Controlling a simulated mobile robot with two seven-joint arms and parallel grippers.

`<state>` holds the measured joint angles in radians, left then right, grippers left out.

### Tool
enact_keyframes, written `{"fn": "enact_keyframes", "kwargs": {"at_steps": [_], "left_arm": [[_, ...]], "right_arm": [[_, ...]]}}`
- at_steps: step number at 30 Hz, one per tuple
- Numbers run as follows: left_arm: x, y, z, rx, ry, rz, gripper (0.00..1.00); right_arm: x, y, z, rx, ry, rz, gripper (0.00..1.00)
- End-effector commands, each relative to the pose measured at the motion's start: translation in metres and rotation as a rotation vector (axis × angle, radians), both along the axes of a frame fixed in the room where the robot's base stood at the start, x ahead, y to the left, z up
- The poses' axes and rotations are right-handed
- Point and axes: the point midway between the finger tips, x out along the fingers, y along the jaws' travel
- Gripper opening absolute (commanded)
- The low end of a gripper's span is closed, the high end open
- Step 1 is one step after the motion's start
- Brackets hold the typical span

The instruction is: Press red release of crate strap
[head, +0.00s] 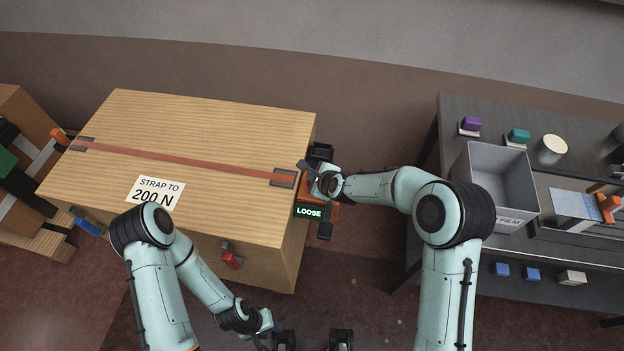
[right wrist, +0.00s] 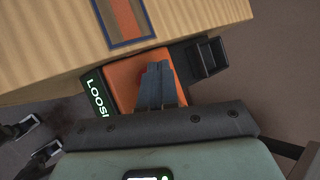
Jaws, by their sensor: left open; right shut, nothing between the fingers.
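A wooden crate (head: 200,125) has an orange-red strap (head: 190,160) across its top. On its right side is a strap tensioner with an orange body (right wrist: 132,75), black parts and a green display reading LOOSE (head: 309,212). My right gripper (head: 311,176) is shut and empty over the tensioner; its closed fingertips (right wrist: 157,70) are at the orange body in the right wrist view. Whether they touch is unclear. The fingers largely cover that spot, so I cannot make out the red release. My left gripper (head: 271,334) is open and empty, low in front of the crate.
A red fitting (head: 232,261) sits on the crate's front face. A dark bench (head: 458,118) at the right carries a grey bin (head: 478,180), purple and teal blocks and a pale cylinder (head: 552,149). Floor is clear between crate and bench. A wooden rack stands at the left.

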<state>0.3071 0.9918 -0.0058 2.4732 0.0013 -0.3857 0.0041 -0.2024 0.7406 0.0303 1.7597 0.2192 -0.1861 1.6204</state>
Motion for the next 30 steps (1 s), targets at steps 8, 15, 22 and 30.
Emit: {"fn": "enact_keyframes", "kwargs": {"at_steps": [8, 15, 22, 30], "left_arm": [[0.001, 0.0, 0.001, 0.0, -0.001, 0.0, 0.43], [0.003, 0.0, 0.006, 0.0, -0.003, 0.0, 0.43], [0.011, 0.0, 0.021, 0.0, -0.013, 0.0, 0.43], [0.019, 0.0, 0.033, 0.0, -0.021, 0.0, 0.43]], "right_arm": [[0.0, 0.0, 0.002, 0.0, 0.0, 0.0, 0.0], [0.001, 0.0, 0.011, 0.001, -0.001, -0.001, 0.0], [0.001, 0.0, 0.035, 0.001, -0.003, -0.001, 0.0], [0.001, 0.0, 0.054, 0.001, -0.001, 0.0, 0.0]]}}
